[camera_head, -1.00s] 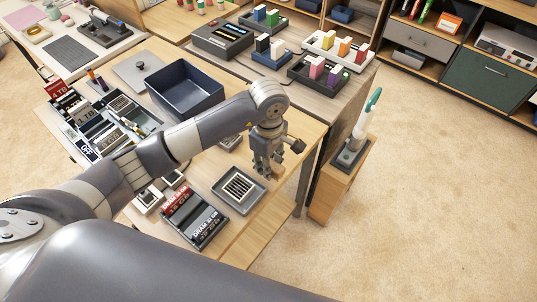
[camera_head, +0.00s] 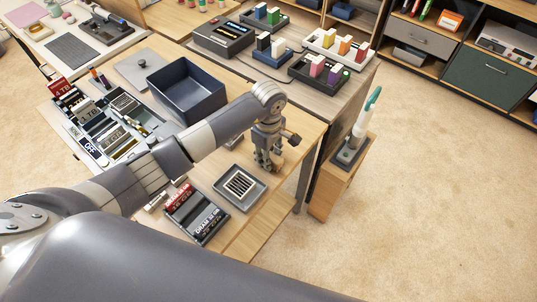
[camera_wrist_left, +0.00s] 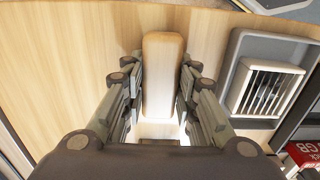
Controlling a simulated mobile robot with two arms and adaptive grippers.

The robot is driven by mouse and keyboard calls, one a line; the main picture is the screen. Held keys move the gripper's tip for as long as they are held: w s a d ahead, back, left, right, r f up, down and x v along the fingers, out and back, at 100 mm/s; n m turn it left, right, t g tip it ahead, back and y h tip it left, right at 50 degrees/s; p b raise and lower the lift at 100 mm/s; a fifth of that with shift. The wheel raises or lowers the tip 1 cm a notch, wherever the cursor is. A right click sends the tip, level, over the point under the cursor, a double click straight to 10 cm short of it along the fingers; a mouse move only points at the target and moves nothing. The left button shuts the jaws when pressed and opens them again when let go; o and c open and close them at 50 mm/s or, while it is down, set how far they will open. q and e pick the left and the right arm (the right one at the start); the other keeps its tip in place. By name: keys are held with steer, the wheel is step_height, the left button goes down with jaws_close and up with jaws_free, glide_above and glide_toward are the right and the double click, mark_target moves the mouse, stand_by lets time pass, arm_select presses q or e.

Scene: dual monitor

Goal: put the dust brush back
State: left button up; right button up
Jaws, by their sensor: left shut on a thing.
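My left gripper (camera_head: 268,163) is shut on a pale wooden block-like piece, which looks like the dust brush (camera_head: 278,168). In the left wrist view the brush (camera_wrist_left: 162,75) lies lengthwise between the two fingers (camera_wrist_left: 160,95), with something white at its near end. The gripper is low over the front right part of the wooden table (camera_head: 300,120); whether the brush touches the table I cannot tell. A grey tray (camera_head: 225,196) with a slatted metal piece (camera_head: 240,185) is just left of the gripper. My right gripper is not in view.
A dark blue open box (camera_head: 187,90) stands behind the forearm. A parts organiser (camera_head: 112,125) is to the left, and a red and black memory box (camera_head: 196,215) in front. A green-handled tool (camera_head: 368,105) stands in a holder (camera_head: 350,152) at the right, beyond the table edge.

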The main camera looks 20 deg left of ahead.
arm_select(q)
steer(key=o, duration=1)
steer(key=shift+f, duration=0.15)
steer(key=shift+r, duration=0.3)
step_height(320, 180, up, 10)
steer(key=shift+r+b, duration=0.25)
steer(key=shift+b, duration=0.6)
steer(key=shift+r, duration=0.65)
